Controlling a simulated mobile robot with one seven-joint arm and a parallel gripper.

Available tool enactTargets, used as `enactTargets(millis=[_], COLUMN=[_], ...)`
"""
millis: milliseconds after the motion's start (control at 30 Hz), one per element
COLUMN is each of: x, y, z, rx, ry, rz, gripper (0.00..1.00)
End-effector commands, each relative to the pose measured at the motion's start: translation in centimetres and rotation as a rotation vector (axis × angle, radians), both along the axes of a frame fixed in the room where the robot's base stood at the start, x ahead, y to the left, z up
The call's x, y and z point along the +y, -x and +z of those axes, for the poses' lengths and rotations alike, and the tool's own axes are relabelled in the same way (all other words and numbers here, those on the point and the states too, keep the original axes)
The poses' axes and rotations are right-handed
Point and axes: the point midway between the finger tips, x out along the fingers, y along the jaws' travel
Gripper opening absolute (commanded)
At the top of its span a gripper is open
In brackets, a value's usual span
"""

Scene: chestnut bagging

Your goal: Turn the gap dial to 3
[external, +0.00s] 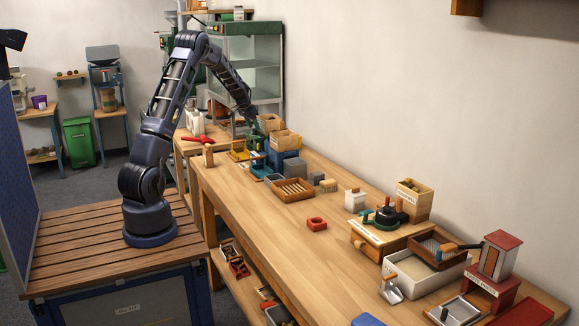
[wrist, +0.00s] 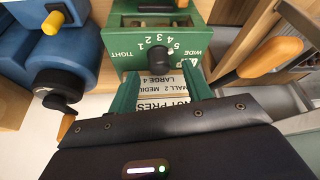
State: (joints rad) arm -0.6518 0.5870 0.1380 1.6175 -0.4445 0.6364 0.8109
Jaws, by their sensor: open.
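The gap dial is a black round knob (wrist: 160,56) on a green housing (wrist: 120,22) in the wrist view. White numbers 1 to 5 arc around it, with TIGHT by the 1 and WIDE by the 5. I cannot make out which number the knob points to. My gripper (wrist: 160,76) is open, its two green fingers apart just short of the knob, one towards each side. Nothing is seen held between them. A printed label (wrist: 157,84), partly hidden, shows between the fingers. In the external view my gripper (external: 256,132) is over the green machine, whose dial is too small to see.
A blue machine with a black crank (wrist: 58,88) is close on the left in the wrist view, and an orange handle (wrist: 270,57) on the right. Wooden bins (external: 285,140) and a slatted tray (external: 293,190) stand nearby.

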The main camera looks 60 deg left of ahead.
Motion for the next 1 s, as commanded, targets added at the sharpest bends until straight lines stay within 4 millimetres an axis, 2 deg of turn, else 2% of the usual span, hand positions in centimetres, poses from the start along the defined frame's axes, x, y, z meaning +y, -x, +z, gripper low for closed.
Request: enactTargets(millis=[200, 533, 767, 1000], x=[0.2, 0.2, 0.2, 0.2], y=[-0.6, -0.7, -0.7, -0.7], z=[-1.5, -1.7, -1.7, -1.7], rx=[-0.001, -0.001, 0.000, 0.000], ry=[-0.002, -0.002, -0.001, -0.001], rz=[-0.001, -0.001, -0.001, 0.017], gripper=[0.50, 0.50, 0.05, 0.05])
